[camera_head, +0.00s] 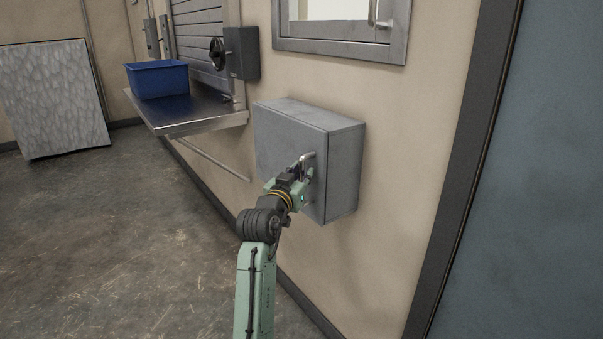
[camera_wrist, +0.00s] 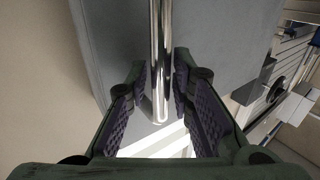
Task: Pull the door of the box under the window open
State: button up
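The grey metal box (camera_head: 285,144) is fixed to the wall under the window (camera_head: 341,14). Its door looks closed. A shiny metal bar handle (camera_head: 308,157) stands out from the front of the box. My gripper (camera_head: 299,176) is at this handle, in front of the door. In the wrist view, the handle (camera_wrist: 160,60) runs down between the two fingers of my gripper (camera_wrist: 161,88), with a ridged purple pad on each side. The pads are close to the bar, but I cannot tell whether both touch it. The box front (camera_wrist: 220,35) fills the upper middle of that view.
A steel shelf (camera_head: 193,119) with a blue bin (camera_head: 157,79) juts from the wall left of the box. A dark wall unit with a handwheel (camera_head: 243,53) is above it. A textured grey panel (camera_head: 52,98) leans far left. The floor (camera_head: 120,230) at left is clear.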

jog(key=shift+c, duration=0.5)
grip_shut()
